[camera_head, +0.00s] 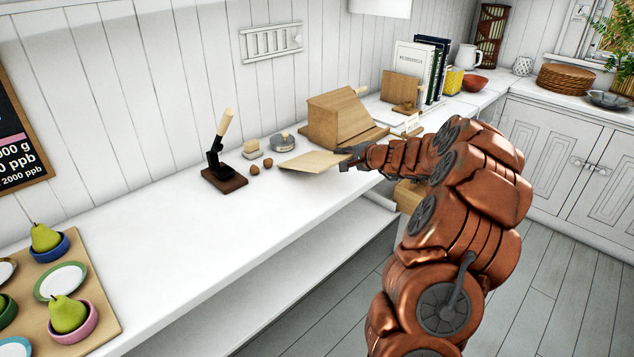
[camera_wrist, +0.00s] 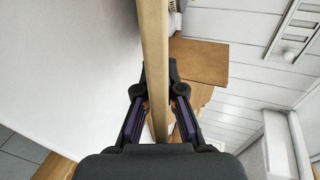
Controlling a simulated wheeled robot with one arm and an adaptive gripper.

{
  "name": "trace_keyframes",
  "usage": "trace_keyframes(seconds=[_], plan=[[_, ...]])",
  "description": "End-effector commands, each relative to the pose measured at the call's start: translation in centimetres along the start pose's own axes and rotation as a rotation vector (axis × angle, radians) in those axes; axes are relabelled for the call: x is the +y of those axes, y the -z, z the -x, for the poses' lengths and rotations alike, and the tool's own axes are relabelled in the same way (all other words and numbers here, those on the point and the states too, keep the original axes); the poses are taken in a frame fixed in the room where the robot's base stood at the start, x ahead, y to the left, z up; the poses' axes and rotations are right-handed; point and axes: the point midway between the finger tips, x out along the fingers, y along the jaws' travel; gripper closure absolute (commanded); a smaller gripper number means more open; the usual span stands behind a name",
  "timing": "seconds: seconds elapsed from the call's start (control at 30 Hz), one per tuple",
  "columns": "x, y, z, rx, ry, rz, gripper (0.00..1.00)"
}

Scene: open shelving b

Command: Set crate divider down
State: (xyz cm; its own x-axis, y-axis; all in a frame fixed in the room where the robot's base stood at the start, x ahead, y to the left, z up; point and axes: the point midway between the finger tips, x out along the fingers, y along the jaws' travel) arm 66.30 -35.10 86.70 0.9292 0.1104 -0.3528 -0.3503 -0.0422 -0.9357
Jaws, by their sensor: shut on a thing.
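The crate divider (camera_head: 314,161) is a thin, pale wooden board. In the head view it lies nearly flat at or just above the white counter (camera_head: 215,235); I cannot tell whether it touches. My gripper (camera_head: 350,156) is shut on its right end, near the counter's front edge. In the wrist view the divider (camera_wrist: 154,45) shows edge-on as a long strip running up between the two fingers of my gripper (camera_wrist: 159,95). Part of its right end is hidden by the fingers.
Two walnuts (camera_head: 261,166), a black lever tool (camera_head: 222,160) and a small grey tin (camera_head: 283,142) stand left of and behind the divider. A wooden bread box (camera_head: 340,118) stands behind my gripper. The counter's front left stretch is clear, up to a pear tray (camera_head: 98,318).

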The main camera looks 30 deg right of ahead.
Motion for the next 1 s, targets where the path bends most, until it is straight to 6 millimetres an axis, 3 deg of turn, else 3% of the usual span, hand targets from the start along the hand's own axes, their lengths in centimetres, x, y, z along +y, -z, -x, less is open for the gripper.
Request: trace_keyframes(seconds=[0.4, 0.43, 0.6, 1.0], plan=[[0.42, 0.01, -0.16, 0.0, 0.001, -0.001, 1.0], [0.43, 0.0, -0.16, 0.0, 0.001, 0.0, 0.92], [0.43, 0.0, -0.16, 0.0, 0.001, 0.0, 0.76], [0.39, 0.09, 0.8, 0.001, 0.002, -0.001, 0.76]])
